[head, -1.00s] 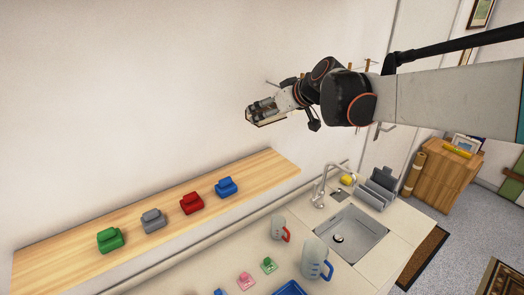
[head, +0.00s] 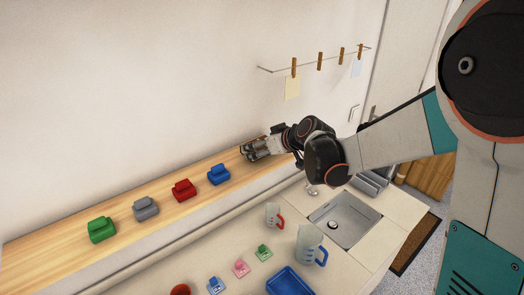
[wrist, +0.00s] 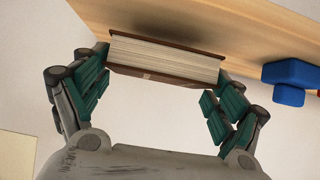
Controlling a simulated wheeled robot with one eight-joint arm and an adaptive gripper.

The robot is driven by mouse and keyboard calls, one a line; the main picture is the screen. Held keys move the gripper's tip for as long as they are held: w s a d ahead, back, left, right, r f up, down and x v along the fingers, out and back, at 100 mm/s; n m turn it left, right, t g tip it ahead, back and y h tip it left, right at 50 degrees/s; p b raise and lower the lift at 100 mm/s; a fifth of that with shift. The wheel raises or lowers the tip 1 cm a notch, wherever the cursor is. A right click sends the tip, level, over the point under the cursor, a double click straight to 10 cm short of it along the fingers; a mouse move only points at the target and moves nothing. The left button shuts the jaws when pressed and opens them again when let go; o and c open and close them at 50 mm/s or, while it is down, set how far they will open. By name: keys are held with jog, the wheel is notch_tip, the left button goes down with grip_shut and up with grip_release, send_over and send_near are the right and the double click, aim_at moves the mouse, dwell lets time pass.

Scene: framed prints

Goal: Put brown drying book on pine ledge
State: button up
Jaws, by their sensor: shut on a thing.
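The brown drying book (wrist: 166,58) is between the fingers of my gripper (wrist: 164,85) in the wrist view, its pale page edges facing the camera and its brown covers along both long sides. My gripper is shut on it. In the head view my gripper (head: 245,153) is at the right part of the pine ledge (head: 120,200), to the right of the blue object. The book is mostly hidden there by the gripper. The ledge also shows behind the book in the wrist view (wrist: 250,35). I cannot tell whether the book touches the ledge.
On the ledge stand a blue object (head: 218,175), a red one (head: 184,190), a grey one (head: 146,208) and a green one (head: 101,230). Below are a sink (head: 345,218), jugs (head: 310,245) and a blue tray (head: 290,282). A line with clothespins (head: 320,61) hangs above.

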notch_tip(320, 180, down, 2)
jog(key=shift+w, duration=0.1)
jog(key=o, duration=0.9)
jog(key=shift+f, duration=0.15)
jog(key=o, duration=0.3)
